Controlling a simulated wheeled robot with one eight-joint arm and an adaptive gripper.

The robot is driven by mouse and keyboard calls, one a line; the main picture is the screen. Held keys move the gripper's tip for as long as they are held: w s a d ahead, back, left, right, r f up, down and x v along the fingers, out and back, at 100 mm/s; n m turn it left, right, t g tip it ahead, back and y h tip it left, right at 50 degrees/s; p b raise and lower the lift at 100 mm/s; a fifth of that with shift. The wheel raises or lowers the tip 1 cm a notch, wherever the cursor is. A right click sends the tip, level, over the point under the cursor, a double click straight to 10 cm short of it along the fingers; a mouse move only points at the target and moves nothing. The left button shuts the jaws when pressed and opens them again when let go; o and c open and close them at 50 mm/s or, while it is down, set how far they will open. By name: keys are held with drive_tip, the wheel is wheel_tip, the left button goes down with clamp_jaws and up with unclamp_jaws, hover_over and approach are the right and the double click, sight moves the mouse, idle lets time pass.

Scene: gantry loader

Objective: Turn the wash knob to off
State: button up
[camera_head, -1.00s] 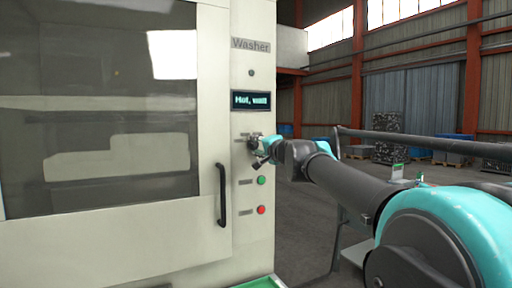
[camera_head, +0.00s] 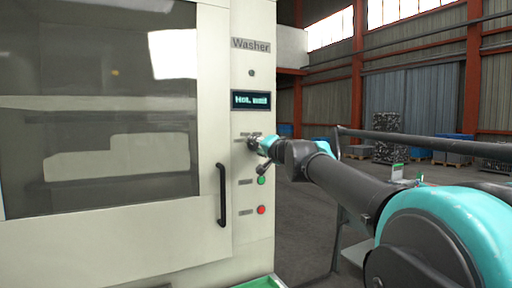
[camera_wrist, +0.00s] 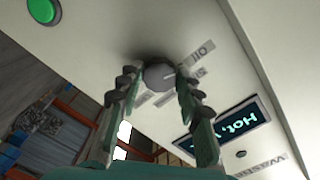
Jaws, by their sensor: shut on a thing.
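The wash knob (camera_wrist: 158,75) is a round grey knob on the washer's pale front panel (camera_head: 250,110). In the wrist view it sits between the two fingertips, with a light pointer line on its face. My gripper (camera_wrist: 154,82) is shut on it, a finger at each side. In the head view my gripper (camera_head: 255,144) meets the panel below the display, and the knob is mostly hidden there. A label near the knob reads partly like "Oil" or "Off"; I cannot read it surely. The display (camera_head: 250,100) reads "Hot, wait".
A green button (camera_head: 261,180) and a red button (camera_head: 261,210) lie below the knob. A black door handle (camera_head: 221,195) stands out to the left, beside the large window (camera_head: 100,100). A green-edged tray (camera_head: 262,283) shows at the bottom.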

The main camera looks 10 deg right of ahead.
drive_tip(key=o, duration=1.2)
drive_tip(key=shift+c, duration=0.2)
drive_tip(key=shift+s, duration=0.1)
drive_tip(key=v, duration=1.2)
